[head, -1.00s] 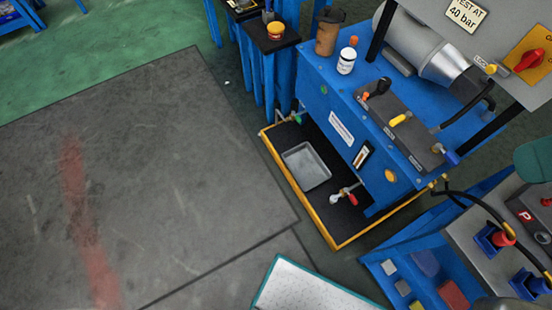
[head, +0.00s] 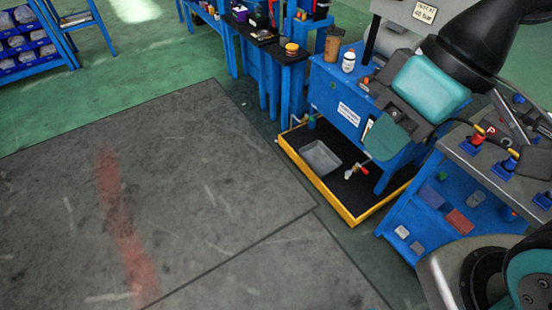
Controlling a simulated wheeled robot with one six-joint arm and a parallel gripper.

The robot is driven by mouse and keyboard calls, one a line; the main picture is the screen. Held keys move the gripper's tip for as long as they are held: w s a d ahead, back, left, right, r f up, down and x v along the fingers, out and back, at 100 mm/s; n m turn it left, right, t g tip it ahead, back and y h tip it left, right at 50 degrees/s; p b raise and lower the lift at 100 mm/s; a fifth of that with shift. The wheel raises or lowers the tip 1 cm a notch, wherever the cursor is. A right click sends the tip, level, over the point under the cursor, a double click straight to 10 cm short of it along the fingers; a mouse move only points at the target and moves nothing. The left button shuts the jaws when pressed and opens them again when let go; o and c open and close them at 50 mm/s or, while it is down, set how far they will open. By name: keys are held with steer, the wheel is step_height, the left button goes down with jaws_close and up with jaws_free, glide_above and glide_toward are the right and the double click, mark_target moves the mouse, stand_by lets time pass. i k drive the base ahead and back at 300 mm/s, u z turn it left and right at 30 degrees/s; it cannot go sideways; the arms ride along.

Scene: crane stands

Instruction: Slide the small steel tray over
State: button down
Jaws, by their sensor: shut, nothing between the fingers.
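The small steel tray (head: 320,157) is a shallow grey rectangular pan. It lies on the black floor of a yellow-rimmed drip tray (head: 318,185) under the blue bench, near its left part. A small tap with a red handle (head: 361,169) sticks out to the right of the tray. My gripper (head: 390,137) is in front of the bench, up and to the right of the tray and apart from it. It looks shut and empty, but its fingertips are hard to make out against the bench.
The blue bench (head: 325,95) bears a white bottle (head: 349,60) and a brown cup (head: 333,45). A blue stand with a grey top (head: 455,147) is at the right. A grey mat with a red stripe (head: 200,190) leaves the floor at left clear.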

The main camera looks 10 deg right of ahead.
mark_target(322, 160)
steer(key=u, duration=0.65)
steer(key=i, duration=0.85)
steer(key=u, duration=0.75)
steer(key=i, duration=1.4)
steer(key=z, duration=0.35)
steer(key=i, duration=0.7)
steer(key=z, duration=1.4)
steer(key=i, duration=0.7)
steer(key=z, duration=0.7)
